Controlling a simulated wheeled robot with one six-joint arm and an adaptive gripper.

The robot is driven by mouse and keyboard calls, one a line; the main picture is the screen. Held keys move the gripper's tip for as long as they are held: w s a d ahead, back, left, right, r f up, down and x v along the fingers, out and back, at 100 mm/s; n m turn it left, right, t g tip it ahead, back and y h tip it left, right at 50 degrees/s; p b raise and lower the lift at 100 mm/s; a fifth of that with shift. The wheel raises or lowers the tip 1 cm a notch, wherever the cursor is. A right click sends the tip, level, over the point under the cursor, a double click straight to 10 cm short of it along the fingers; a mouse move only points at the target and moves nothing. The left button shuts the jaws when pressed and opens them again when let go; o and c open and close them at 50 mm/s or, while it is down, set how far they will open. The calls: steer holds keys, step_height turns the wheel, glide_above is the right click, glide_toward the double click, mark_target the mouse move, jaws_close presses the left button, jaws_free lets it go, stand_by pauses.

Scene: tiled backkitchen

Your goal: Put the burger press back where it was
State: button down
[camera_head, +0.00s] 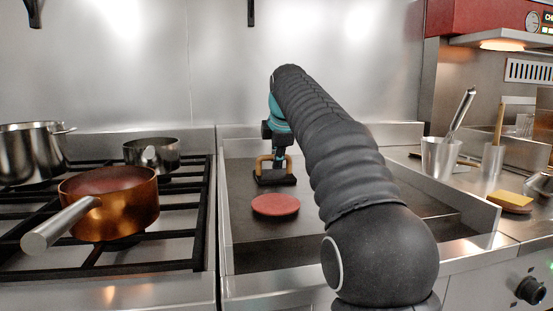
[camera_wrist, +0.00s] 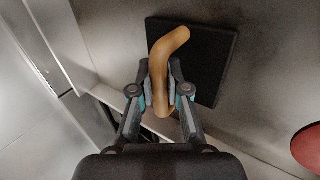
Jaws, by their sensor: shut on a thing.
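The burger press (camera_head: 275,178) is a black rectangular plate with a tan, bent handle. It is at the back of the dark griddle (camera_head: 247,228), behind the red round patty (camera_head: 275,205). My gripper (camera_head: 274,150) reaches down over it and is shut on the handle. In the wrist view the handle (camera_wrist: 163,85) runs between the two fingers (camera_wrist: 160,92), with the black plate (camera_wrist: 215,60) below. The patty's edge (camera_wrist: 308,148) shows at the right. I cannot tell whether the plate touches the griddle or hangs just above it.
Left is a gas stove with a copper pan (camera_head: 110,203), a small pot (camera_head: 152,153) and a large steel pot (camera_head: 30,152). Right are utensil holders (camera_head: 441,157) and a yellow sponge (camera_head: 513,198). Raised steel edges border the griddle; its front left is clear.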

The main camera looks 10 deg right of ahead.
steer(key=c, duration=1.2)
jaws_free()
steer(key=shift+o, duration=0.2)
steer(key=shift+r, duration=0.1)
steer(key=p+v, duration=0.1)
steer(key=v, duration=1.1)
